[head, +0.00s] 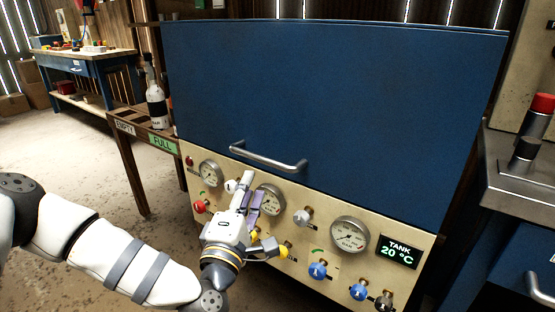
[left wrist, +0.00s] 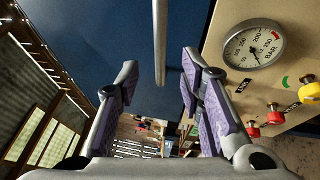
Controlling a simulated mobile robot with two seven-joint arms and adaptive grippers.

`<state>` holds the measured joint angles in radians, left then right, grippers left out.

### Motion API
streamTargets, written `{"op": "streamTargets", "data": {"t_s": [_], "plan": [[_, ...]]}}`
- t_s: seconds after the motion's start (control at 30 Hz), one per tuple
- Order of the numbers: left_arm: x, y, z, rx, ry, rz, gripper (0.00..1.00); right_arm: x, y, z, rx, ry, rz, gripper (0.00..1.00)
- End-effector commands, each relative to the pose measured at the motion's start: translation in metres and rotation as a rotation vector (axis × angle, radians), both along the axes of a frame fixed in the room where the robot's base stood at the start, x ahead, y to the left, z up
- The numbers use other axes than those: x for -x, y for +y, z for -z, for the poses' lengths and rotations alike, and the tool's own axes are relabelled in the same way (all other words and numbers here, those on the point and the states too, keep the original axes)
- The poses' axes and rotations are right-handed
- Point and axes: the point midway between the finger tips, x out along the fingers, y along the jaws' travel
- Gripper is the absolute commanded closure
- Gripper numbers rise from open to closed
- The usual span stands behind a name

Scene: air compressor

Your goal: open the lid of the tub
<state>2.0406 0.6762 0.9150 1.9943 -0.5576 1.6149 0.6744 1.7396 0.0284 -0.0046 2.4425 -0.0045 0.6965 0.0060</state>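The tub's lid (head: 340,100) is a large blue panel above a cream control panel (head: 400,285), and it looks shut. A silver bar handle (head: 268,160) runs across its lower left edge. My left gripper (head: 246,185) is just below the left part of the handle, in front of the gauges. In the left wrist view the gripper (left wrist: 156,80) is open, with its purple-padded fingers apart and nothing between the pads. There the handle (left wrist: 160,40) stands upright in the picture, beyond the fingertips and lined up with the gap. My right gripper is out of view.
The control panel carries gauges (head: 350,235), coloured knobs (head: 318,270) and a display (head: 398,251) close to my left arm. A wooden rack with a bottle (head: 156,100) stands at left. A metal-topped bench (head: 525,170) is at right. Open floor lies at left.

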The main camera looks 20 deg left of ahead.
Motion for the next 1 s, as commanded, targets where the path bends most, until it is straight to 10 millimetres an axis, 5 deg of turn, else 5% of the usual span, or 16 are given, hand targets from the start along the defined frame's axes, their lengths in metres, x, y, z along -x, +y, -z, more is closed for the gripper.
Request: {"op": "streamTargets", "data": {"t_s": [0.4,0.77,0.93,1.0], "plan": [[-0.092,0.004,-0.015,-0.003,0.003,0.001,0.65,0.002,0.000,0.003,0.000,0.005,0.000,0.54],[-0.104,0.004,-0.017,-0.003,0.005,0.003,0.65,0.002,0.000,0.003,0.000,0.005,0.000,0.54],[-0.104,0.004,-0.017,-0.003,0.005,0.003,0.99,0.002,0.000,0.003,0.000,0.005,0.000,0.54],[-0.104,0.004,-0.017,-0.003,0.005,0.003,1.00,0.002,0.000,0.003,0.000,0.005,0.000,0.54]]}}
